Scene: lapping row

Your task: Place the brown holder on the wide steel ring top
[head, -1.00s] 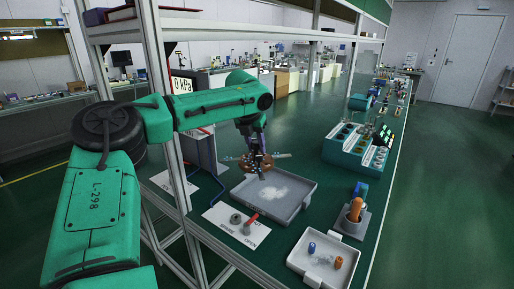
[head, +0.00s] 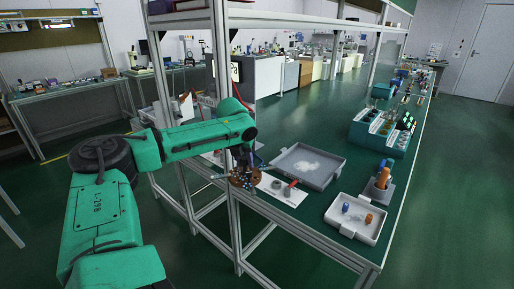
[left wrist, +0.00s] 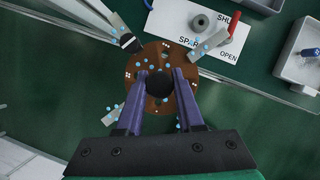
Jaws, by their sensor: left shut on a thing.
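My left gripper (head: 242,163) is shut on the brown holder (head: 244,180). In the left wrist view the purple fingers of the gripper (left wrist: 158,80) close on the dark hub at the holder's middle. The holder (left wrist: 154,57) is a brown disc with pale bars sticking out and light-blue dots. It hangs in the air by the bench's front edge, left of the white card. I cannot pick out the wide steel ring for certain; the teal machine (head: 375,148) on the bench has several round stations, small at this distance. My right gripper is not in view.
The white card (head: 290,197) carries a grey ring piece (left wrist: 200,23) and a red-handled part (left wrist: 225,46). A grey tray (head: 281,171) with white powder lies behind. A frame post (head: 235,232) stands close to the holder.

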